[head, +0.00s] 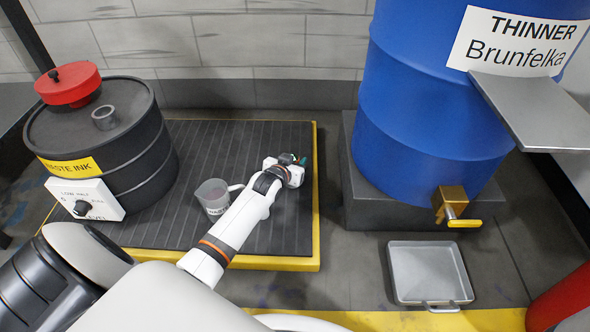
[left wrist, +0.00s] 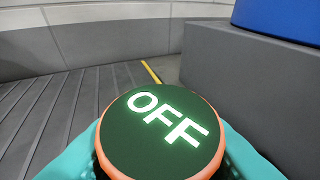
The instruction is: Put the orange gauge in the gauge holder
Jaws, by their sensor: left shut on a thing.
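My left gripper (head: 299,160) is out over the right part of the ribbed platform, near its yellow edge. In the left wrist view its teal fingers are shut on the orange gauge (left wrist: 160,132), a round piece with an orange rim and a dark green face reading OFF. In the head view the gauge is mostly hidden by the gripper. No part is clearly marked as the gauge holder. A short grey open ring (head: 104,117) stands on top of the black waste ink drum (head: 135,150). My right gripper is not in view.
A red cap (head: 68,84) and a white level box (head: 85,199) are on the drum. A grey jug (head: 213,197) stands on the ribbed platform (head: 225,143) beside my left arm. A blue thinner barrel (head: 425,110) with a brass tap (head: 455,207) stands right; a metal tray (head: 428,272) lies below.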

